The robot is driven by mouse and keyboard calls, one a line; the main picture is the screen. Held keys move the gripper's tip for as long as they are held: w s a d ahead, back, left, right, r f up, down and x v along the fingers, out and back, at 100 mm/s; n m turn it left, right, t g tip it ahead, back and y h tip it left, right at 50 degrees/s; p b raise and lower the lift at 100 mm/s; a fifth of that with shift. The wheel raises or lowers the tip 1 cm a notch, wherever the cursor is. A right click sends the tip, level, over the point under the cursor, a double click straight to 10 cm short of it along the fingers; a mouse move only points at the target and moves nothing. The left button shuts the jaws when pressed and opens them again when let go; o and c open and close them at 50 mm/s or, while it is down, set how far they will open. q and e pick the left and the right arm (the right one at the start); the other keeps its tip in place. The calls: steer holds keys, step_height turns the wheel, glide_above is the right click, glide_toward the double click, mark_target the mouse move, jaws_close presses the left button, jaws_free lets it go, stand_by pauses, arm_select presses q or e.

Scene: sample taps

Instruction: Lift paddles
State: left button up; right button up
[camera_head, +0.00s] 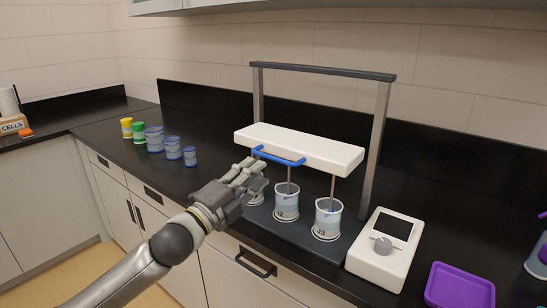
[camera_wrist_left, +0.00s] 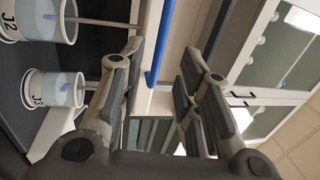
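A white paddle bar (camera_head: 300,149) with a blue handle (camera_head: 278,156) on its front hangs in a grey frame (camera_head: 383,130). Thin paddle rods (camera_head: 289,175) run down from it into clear jars (camera_head: 286,202), one of them marked J3 (camera_head: 327,218). My left gripper (camera_head: 247,172) is at the left end of the handle, in front of the bar, and hides part of the leftmost jar. In the left wrist view its fingers (camera_wrist_left: 160,58) are apart, and the blue handle (camera_wrist_left: 160,42) shows in the gap between them. I cannot tell whether they touch it. My right gripper is out of view.
A white control box (camera_head: 385,249) with a knob stands right of the frame, beside a purple tray (camera_head: 459,287). Several small containers (camera_head: 154,138) stand on the black counter at the left. A wall cabinet (camera_head: 250,3) is above.

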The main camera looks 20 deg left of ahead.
mark_target(273, 158)
arm_select(q)
steer(key=p+x, duration=0.1)
steer(key=x, duration=0.7)
steer(key=shift+f, duration=0.1)
jaws_close()
